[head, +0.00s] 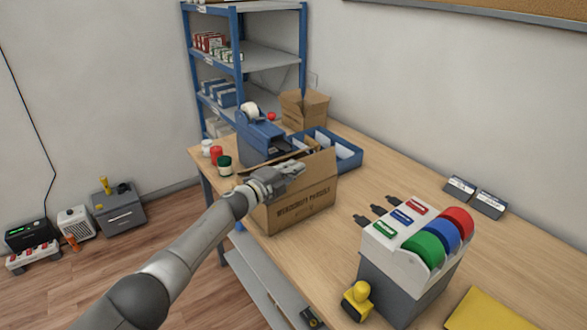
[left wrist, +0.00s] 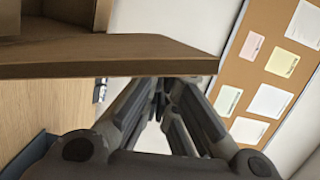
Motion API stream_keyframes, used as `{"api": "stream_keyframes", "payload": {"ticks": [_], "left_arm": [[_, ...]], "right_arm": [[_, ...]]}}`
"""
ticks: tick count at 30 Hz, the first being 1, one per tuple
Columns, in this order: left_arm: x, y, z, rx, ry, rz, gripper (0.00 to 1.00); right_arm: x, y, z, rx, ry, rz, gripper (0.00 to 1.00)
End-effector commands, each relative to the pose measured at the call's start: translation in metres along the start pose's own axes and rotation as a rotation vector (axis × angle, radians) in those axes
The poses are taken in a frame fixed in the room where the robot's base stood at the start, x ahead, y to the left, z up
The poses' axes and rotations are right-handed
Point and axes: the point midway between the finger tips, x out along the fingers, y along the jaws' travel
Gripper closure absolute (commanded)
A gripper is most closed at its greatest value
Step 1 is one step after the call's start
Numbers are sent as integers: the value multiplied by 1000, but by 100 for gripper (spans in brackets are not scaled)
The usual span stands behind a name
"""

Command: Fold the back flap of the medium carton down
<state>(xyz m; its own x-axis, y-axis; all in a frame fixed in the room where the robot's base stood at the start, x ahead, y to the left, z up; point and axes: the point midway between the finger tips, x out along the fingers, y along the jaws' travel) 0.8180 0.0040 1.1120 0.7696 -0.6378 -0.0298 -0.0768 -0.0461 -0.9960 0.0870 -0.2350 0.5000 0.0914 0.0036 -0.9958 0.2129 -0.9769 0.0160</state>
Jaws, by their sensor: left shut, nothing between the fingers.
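A brown carton (head: 300,208) with printing on its side stands at the left edge of the counter. My left gripper (head: 299,168) is at its top, over the near side, with its fingers together and nothing held. In the left wrist view, a brown cardboard panel (left wrist: 110,57) crosses in front of the fingers (left wrist: 165,85) and hides part of them; it seems to be a flap of the carton. I cannot tell whether the fingers touch it. The arm and gripper hide part of the carton's top. My right gripper is not in view.
A blue tape dispenser (head: 259,134) and a blue divided tray (head: 347,153) stand close behind the carton. A smaller open carton (head: 303,109) is at the back. A label dispenser (head: 408,245) stands at the right. Small jars (head: 224,166) line the left edge.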

Motion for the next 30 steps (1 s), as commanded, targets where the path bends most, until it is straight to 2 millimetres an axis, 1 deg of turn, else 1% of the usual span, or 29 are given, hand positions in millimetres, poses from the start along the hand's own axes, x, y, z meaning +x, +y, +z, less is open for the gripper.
{"api": "stream_keyframes", "payload": {"ticks": [30], "left_arm": [[2,-2,7,-110,-1,29,100]], "right_arm": [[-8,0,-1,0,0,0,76]]}}
